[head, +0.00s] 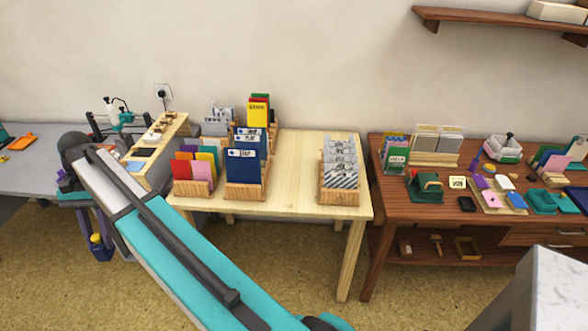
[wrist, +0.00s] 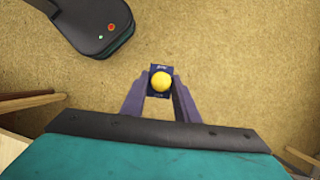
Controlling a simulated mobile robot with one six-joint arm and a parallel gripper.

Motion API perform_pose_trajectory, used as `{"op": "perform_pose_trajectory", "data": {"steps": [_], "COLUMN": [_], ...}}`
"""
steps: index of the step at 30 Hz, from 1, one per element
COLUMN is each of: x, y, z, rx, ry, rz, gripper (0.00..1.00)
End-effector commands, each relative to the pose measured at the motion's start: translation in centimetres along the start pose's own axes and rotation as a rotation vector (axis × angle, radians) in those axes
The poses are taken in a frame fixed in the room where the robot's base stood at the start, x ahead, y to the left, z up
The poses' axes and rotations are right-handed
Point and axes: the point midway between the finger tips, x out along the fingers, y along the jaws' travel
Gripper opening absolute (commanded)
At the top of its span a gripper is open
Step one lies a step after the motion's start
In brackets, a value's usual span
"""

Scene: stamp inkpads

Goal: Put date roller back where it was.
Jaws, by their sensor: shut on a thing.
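My gripper (wrist: 160,102) has purple fingers and is shut on a small dark blue block with a round yellow knob, which I take to be the date roller (wrist: 161,80). Small pale lettering shows on the block. The wrist view looks down past it to bare floor, so it is held in the air. In the head view my gripper (head: 98,236) hangs low at the left, in front of the grey table, with the yellow knob and blue body of the date roller (head: 101,251) between its fingers. I cannot tell from these frames where it stood before.
A pale wooden table (head: 290,205) holds racks of coloured cards, with bare top between them. A brown desk (head: 385,185) at the right carries stamps, inkpads and card holders. A grey table (head: 40,178) is at the left. A wall shelf (head: 480,20) hangs upper right.

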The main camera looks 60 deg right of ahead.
Motion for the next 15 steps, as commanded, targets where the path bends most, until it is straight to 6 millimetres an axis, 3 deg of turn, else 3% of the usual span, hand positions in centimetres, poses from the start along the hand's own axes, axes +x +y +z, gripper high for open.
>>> {"op": "perform_pose_trajectory", "data": {"steps": [15], "x": [-0.5], "y": [1.0], "z": [-1.1], "rx": [0.022], "ry": [0.0], "rz": [-0.009], "gripper": [0.06]}}
